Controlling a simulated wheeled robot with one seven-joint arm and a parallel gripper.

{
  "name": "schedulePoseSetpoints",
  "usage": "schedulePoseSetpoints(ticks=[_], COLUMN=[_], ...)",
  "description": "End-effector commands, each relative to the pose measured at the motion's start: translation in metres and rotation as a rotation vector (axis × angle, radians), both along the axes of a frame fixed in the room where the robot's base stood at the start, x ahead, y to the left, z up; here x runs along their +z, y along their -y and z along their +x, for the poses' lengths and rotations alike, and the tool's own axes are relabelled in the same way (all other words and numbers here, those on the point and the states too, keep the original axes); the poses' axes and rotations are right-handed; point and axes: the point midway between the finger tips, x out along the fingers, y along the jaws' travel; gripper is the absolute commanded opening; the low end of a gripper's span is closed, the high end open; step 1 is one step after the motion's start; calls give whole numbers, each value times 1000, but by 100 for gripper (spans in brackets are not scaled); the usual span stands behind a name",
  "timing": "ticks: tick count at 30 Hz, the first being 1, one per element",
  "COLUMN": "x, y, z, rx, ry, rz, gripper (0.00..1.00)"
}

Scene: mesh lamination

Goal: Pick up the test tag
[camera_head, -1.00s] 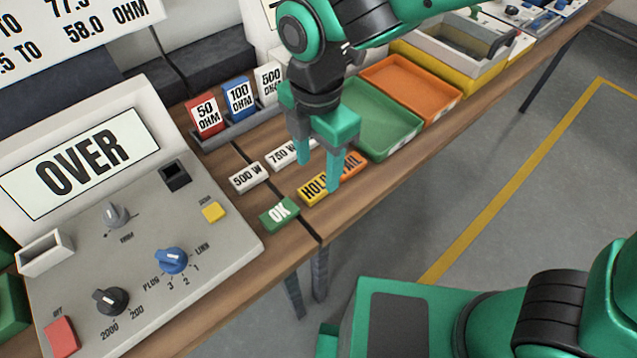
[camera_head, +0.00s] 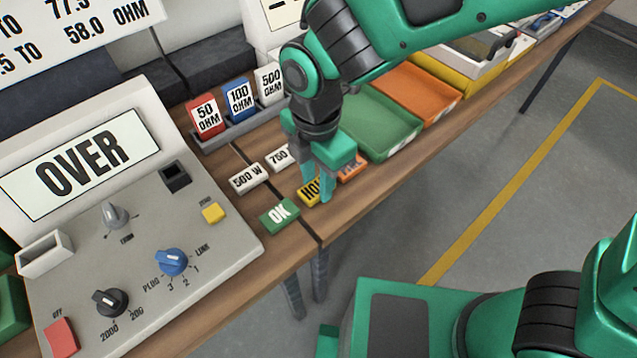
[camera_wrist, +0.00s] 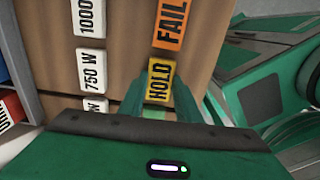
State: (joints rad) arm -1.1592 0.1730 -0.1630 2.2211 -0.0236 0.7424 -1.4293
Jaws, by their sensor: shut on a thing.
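The tags lie in a short row on the wooden bench: a green OK tag (camera_head: 280,215), a yellow HOLD tag (camera_head: 309,193) and an orange FAIL tag (camera_head: 352,169). My gripper (camera_head: 318,188) points down at the HOLD tag and is shut on it, the fingers covering part of its lettering in the head view. In the wrist view the HOLD tag (camera_wrist: 160,82) shows at the fingertips, with the FAIL tag (camera_wrist: 170,24) beyond it. I cannot tell whether the HOLD tag is off the bench.
White tags, 500 W (camera_head: 249,178) and 750 W (camera_wrist: 92,71) among them, lie beside the row. A rack of ohm blocks (camera_head: 238,100) stands behind. The meter panel (camera_head: 135,235) reads OVER at left. Green (camera_head: 385,120) and orange (camera_head: 415,95) trays are to the right.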

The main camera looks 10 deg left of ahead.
Motion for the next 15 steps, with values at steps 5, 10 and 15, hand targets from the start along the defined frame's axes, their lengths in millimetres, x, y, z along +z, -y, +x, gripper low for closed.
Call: schedulePoseSetpoints(ticks=[5,10,15], x=[2,12,40], y=[0,0,-1], z=[0,1,1], rx=[0,-1,-2], ry=[1,1,2], rz=[1,2,4], gripper=[9,9,9])
